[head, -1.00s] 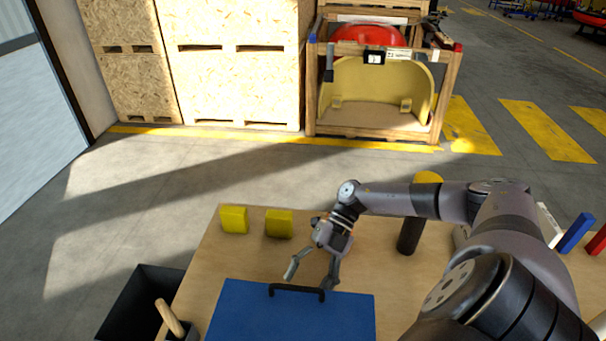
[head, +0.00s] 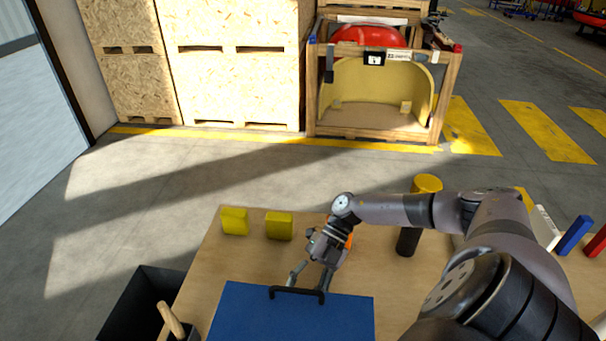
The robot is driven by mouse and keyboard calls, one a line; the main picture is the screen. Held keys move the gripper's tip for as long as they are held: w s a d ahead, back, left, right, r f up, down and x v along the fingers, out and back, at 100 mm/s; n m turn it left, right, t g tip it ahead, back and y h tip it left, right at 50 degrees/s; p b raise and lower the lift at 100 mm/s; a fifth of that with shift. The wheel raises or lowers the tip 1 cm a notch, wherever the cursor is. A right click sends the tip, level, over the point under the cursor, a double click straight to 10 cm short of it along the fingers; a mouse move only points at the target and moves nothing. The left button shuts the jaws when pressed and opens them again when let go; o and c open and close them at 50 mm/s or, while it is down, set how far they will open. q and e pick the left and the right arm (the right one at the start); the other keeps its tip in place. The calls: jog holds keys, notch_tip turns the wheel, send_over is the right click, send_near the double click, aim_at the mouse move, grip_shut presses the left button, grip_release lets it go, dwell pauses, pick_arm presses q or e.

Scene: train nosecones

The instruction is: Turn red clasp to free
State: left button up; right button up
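A small red piece (head: 457,48), which may be the red clasp, sits at the top of the right front post of the wooden crate (head: 447,100). It is too small to tell which way it is turned. My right gripper (head: 308,283) is over the table, far from that crate. Its fingers are apart and look empty, just behind the black handle (head: 297,291) of a blue case (head: 260,318). I cannot tell whether they touch the handle. My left gripper is out of view.
Two yellow blocks (head: 235,221) (head: 279,226) and a black cylinder with a yellow top (head: 427,184) stand on the table (head: 208,262). A black bin (head: 137,297) is at the left. Blue (head: 574,235) and red (head: 597,241) blocks are at the right. Floor before the crate is clear.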

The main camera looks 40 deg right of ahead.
jog(key=c, duration=0.4)
jog(key=shift+s+d+f+n+t+y+b, duration=0.1)
jog(key=shift+f+n+t+y+b, duration=0.3)
jog(key=shift+b, duration=0.65)
jog(key=n+t+y+b, duration=0.1)
jog(key=n+y+b, duration=0.1)
jog(key=b, duration=0.3)
jog(key=shift+f+t+y, duration=0.15)
jog(key=shift+t+y, duration=0.25)
jog(key=shift+y, duration=0.3)
jog(key=n+y+b, duration=0.2)
jog(key=b, duration=0.1)
jog(key=shift+t+b, duration=0.3)
jog(key=shift+t, duration=0.1)
jog(key=shift+n+y+b, duration=0.45)
jog(key=shift+n+y, duration=0.05)
jog(key=shift+n, duration=0.1)
jog(key=o, duration=1.1)
jog(key=shift+o, duration=0.2)
